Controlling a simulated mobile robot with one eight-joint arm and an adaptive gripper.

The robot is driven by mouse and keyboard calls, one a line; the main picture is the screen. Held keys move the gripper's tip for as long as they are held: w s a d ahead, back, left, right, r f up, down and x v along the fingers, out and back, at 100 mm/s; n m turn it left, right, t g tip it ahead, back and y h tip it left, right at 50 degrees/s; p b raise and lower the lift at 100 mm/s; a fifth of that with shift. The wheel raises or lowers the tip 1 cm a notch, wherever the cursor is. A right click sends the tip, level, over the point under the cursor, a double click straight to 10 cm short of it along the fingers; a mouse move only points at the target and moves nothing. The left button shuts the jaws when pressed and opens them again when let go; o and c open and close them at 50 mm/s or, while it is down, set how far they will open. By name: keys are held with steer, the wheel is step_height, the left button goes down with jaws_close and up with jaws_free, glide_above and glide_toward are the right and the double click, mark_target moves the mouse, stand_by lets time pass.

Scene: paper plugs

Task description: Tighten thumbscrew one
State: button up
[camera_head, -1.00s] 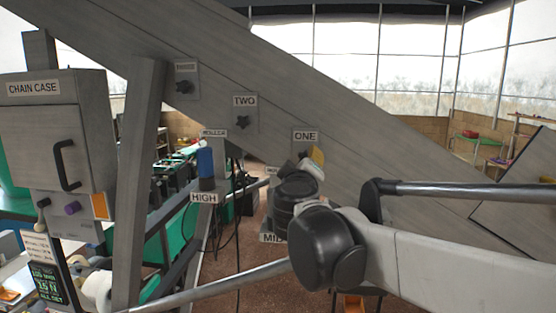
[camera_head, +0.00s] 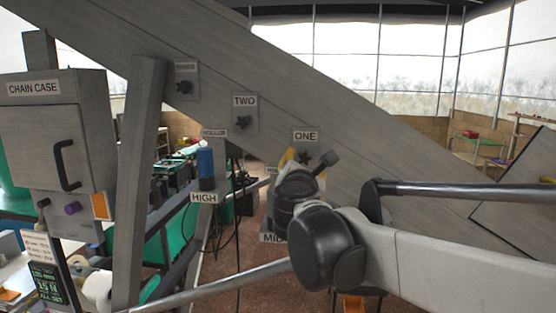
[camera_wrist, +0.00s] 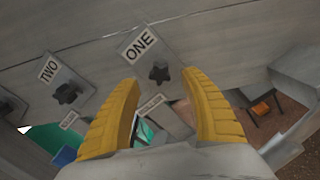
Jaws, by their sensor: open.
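Thumbscrew one, a dark star-shaped knob (camera_wrist: 159,72), sits on a grey plate under the ONE label (camera_wrist: 139,45) in the wrist view. In the head view the knob (camera_head: 305,157) shows small under the ONE label, partly behind my gripper. My gripper (camera_wrist: 164,100) has its two yellow fingers spread wide, one on each side of the plate as seen in the wrist view. The fingers are empty, and the knob lies a little beyond the tips, apparently untouched. In the head view my gripper (camera_head: 287,158) is mostly hidden by my wrist.
Knob two (camera_head: 242,123) and another labelled knob (camera_head: 184,87) sit up-left along the sloping grey beam (camera_head: 400,150). A blue cylinder (camera_head: 205,168) stands above the HIGH label. The chain case (camera_head: 52,130) is at the left. Black cables hang below the beam.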

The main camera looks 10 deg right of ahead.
mark_target(305, 159)
stand_by(0.4)
steer(key=shift+b+x, duration=0.3)
steer(key=shift+x, duration=1.8)
steer(key=shift+s, duration=0.1)
jaws_close()
